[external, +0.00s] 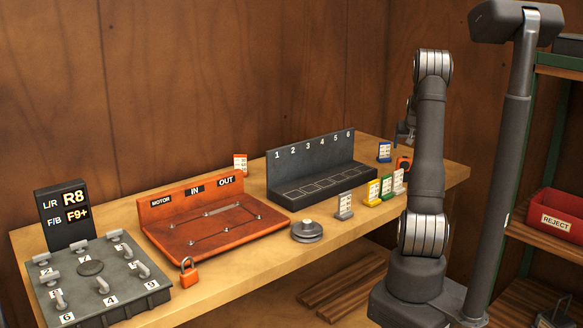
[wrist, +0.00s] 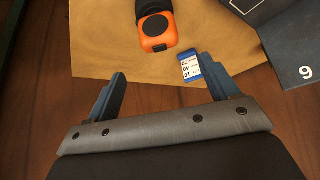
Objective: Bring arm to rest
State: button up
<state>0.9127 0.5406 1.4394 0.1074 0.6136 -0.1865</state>
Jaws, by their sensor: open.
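My arm stands at the right of the external view. Its upper links rise and fold over, so my gripper (external: 405,132) is largely hidden behind the upright link, near the bench's far right end. In the wrist view my gripper (wrist: 162,80) has its two dark blue fingers spread wide, with nothing held between them. A blue tag with white label (wrist: 190,68) shows by the right fingertip, on the bench; it also shows in the external view (external: 384,152). An orange and black device (wrist: 155,32) lies beyond the fingers, and it is partly hidden by my arm in the external view (external: 404,164).
The wooden bench (external: 210,290) holds a numbered lever box (external: 95,280), a display (external: 62,215), an orange tray (external: 200,232), a padlock (external: 189,271), a round knob (external: 307,232), a black numbered rack (external: 315,172) and several coloured tags. A red reject bin (external: 556,222) sits on shelving at right.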

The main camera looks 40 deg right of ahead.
aim_at(403, 163)
jog(key=shift+f, duration=0.15)
jog(key=x, duration=1.2)
jog(key=shift+f, duration=0.25)
notch_tip(403, 163, up, 3)
jog(key=shift+r, duration=0.45)
